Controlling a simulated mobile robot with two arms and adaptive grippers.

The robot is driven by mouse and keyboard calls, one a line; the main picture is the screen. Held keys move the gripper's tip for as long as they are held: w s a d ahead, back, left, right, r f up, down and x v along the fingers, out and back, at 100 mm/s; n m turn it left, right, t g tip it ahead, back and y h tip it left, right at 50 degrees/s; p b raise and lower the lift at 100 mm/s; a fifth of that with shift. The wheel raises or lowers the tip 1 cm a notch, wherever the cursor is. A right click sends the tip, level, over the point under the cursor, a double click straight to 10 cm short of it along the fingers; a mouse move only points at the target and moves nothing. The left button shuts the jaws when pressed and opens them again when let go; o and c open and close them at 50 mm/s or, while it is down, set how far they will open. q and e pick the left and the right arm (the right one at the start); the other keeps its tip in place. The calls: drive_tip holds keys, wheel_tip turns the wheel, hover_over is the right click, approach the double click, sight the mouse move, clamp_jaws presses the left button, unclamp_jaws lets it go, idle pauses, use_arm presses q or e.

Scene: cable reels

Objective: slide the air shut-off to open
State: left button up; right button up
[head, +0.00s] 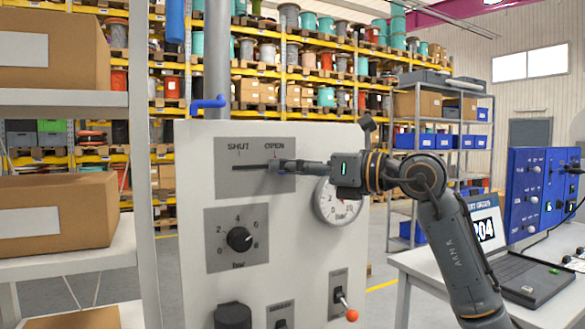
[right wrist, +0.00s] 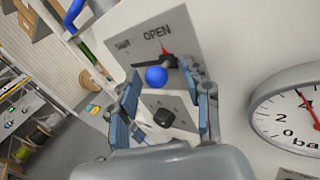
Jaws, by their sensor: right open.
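The air shut-off plate (head: 228,182) is on the upper part of the pale panel, with SHUT at its left and OPEN at its right. A dark slot (head: 246,168) runs between the labels. In the right wrist view a round blue knob (right wrist: 156,76) sits close to the OPEN label (right wrist: 156,32), with a small red mark beside it. My right gripper (head: 272,165) is at the OPEN end, its fingers open on either side of the knob. Whether they touch it I cannot tell. My left gripper is not in view.
Below the plate is a bar dial (head: 239,239). A pressure gauge (head: 338,201), partly behind my arm, is to the right. A red-tipped toggle (head: 350,314) sticks out low on the panel. A shelf with boxes (head: 66,262) stands left, a workbench (head: 427,262) right.

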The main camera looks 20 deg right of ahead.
drive_tip(key=v, duration=1.2)
